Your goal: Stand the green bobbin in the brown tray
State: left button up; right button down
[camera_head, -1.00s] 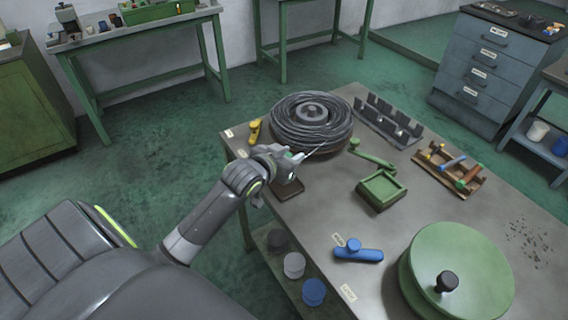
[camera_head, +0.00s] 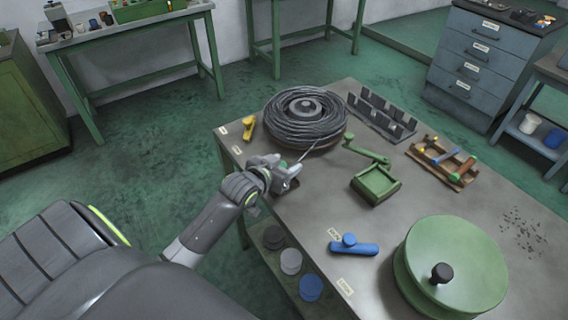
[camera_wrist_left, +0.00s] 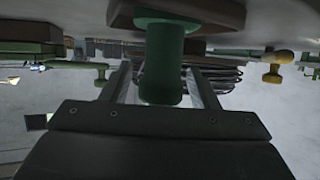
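My left gripper (camera_head: 287,172) is over the near left edge of the table, in front of the cable coil. In the left wrist view, the green bobbin (camera_wrist_left: 162,70) lies between the two spread fingers (camera_wrist_left: 160,80), with a visible gap on its left side; contact on the right cannot be told. That view looks upside down. The bobbin's wide green flange is at the top, against the brown tray (camera_wrist_left: 225,15), and the bobbin looks upright on it. In the head view, my gripper hides most of the bobbin and tray. My right gripper is not in view.
A dark cable coil (camera_head: 305,118) stands just behind my gripper. A yellow handle (camera_head: 248,127), green square tray (camera_head: 375,185), blue handle (camera_head: 353,246) and large green drum (camera_head: 455,255) are on the table. Bare tabletop lies between gripper and blue handle.

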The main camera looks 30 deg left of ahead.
pick_arm(q)
jog(key=shift+r, duration=0.1)
jog(key=shift+s+r, duration=0.1)
jog(key=shift+s, duration=0.05)
jog(key=v, duration=1.1)
jog(key=shift+s+r, duration=0.2)
jog(key=shift+s, duration=0.1)
